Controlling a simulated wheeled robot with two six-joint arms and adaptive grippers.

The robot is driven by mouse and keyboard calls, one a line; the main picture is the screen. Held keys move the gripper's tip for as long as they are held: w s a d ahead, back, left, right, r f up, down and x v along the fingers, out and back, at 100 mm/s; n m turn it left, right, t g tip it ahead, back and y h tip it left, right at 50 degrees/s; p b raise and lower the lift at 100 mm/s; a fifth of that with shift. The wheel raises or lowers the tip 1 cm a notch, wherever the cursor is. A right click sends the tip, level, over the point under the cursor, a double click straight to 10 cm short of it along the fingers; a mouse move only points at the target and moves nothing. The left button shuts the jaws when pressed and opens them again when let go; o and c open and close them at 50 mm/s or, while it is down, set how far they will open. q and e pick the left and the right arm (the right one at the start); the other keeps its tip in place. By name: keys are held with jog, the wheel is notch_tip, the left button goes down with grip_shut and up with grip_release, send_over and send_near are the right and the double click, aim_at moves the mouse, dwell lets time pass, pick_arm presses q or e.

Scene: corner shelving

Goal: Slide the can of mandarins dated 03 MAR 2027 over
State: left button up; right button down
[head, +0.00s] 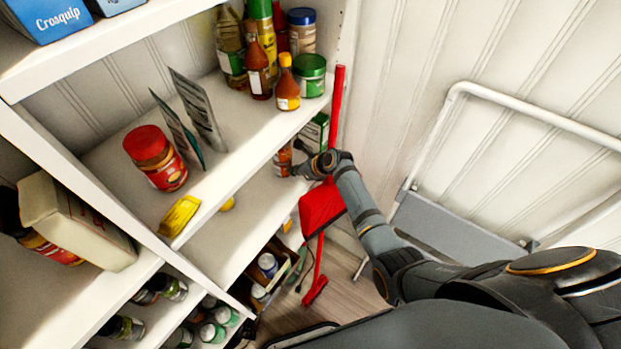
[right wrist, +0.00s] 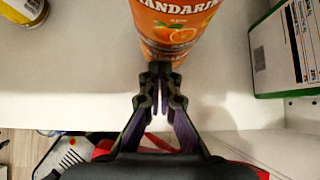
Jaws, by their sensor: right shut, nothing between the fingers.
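An orange can labelled mandarin (right wrist: 176,24) stands on a white shelf in the right wrist view, cut off by the top edge. In the head view the can (head: 283,160) is small, on the middle shelf. No date can be read on it. My right gripper (right wrist: 160,70) is shut and empty, with its fingertips right in front of the lower part of the can; I cannot tell whether they touch it. In the head view my right gripper (head: 298,170) reaches to the shelf's right end, partly hidden by its own wrist. My left gripper is not in view.
A green-and-white box (right wrist: 287,45) stands right of the can, with a gap between. A red dustpan (head: 322,206) hangs in front of the shelf end. A folded white step frame (head: 455,100) leans at the right wall.

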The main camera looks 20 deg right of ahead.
jog(key=w+a, duration=0.1)
jog(key=w+a+b, duration=0.1)
jog(key=w, duration=0.1)
jog(key=w+a, duration=0.2)
jog(key=shift+w+f+b, duration=0.1)
jog(key=shift+f+b, duration=0.15)
jog(key=shift+b, duration=0.15)
jog(key=shift+w+a+r, duration=0.15)
jog(key=shift+w+a, duration=0.15)
jog(key=shift+w, duration=0.05)
